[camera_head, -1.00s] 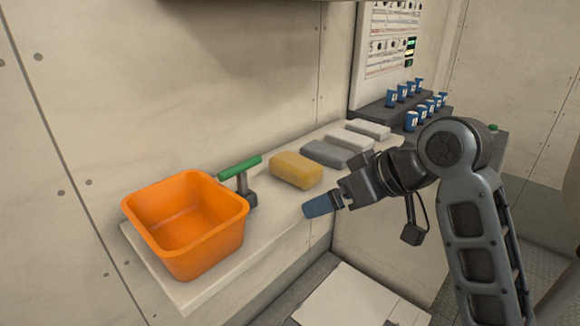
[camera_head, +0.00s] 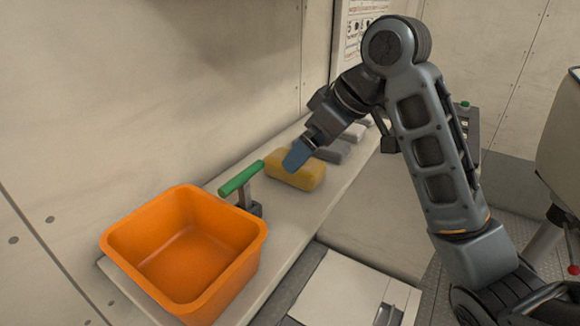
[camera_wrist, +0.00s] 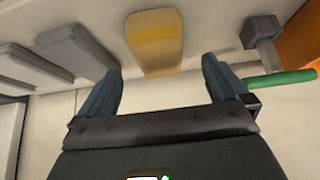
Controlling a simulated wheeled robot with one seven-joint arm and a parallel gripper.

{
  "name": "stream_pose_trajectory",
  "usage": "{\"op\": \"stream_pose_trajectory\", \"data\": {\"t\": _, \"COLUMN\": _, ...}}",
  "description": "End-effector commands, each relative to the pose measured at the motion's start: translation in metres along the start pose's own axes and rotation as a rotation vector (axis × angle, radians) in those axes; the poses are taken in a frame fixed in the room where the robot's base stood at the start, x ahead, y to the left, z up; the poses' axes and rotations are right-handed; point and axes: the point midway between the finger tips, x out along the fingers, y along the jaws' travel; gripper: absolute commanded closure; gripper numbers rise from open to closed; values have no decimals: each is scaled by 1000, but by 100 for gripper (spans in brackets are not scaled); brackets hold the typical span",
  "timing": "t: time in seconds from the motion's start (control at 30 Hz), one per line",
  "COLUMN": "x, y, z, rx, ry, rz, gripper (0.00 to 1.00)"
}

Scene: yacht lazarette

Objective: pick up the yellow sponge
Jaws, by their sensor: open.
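The yellow sponge (camera_head: 306,178) lies on the pale shelf (camera_head: 277,232), right of the green-handled tool. In the head view my gripper (camera_head: 294,158) is over the sponge and hides part of its top. In the wrist view the sponge (camera_wrist: 155,42) shows beyond and between the two blue fingertips of my gripper (camera_wrist: 160,82). The fingers are apart with nothing between them, and the sponge is not held.
An orange tub (camera_head: 184,247) stands on the shelf at the left. A tool with a green handle (camera_head: 241,178) stands between tub and sponge. Grey blocks (camera_head: 334,151) lie just right of the sponge. The wall runs close behind the shelf.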

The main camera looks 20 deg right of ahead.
Motion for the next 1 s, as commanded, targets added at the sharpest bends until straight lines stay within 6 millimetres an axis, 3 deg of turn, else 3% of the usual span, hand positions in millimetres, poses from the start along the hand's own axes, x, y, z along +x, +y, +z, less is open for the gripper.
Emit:
{"op": "stream_pose_trajectory", "data": {"t": 0.4, "x": 52, "y": 2, "z": -5, "rx": 2, "ry": -1, "rz": -1, "gripper": 0}}
{"op": "stream_pose_trajectory", "data": {"t": 0.73, "x": 58, "y": 2, "z": -6, "rx": 0, "ry": 1, "rz": 0, "gripper": 0}}
{"op": "stream_pose_trajectory", "data": {"t": 1.0, "x": 58, "y": 2, "z": -6, "rx": 0, "ry": 1, "rz": 0, "gripper": 26}}
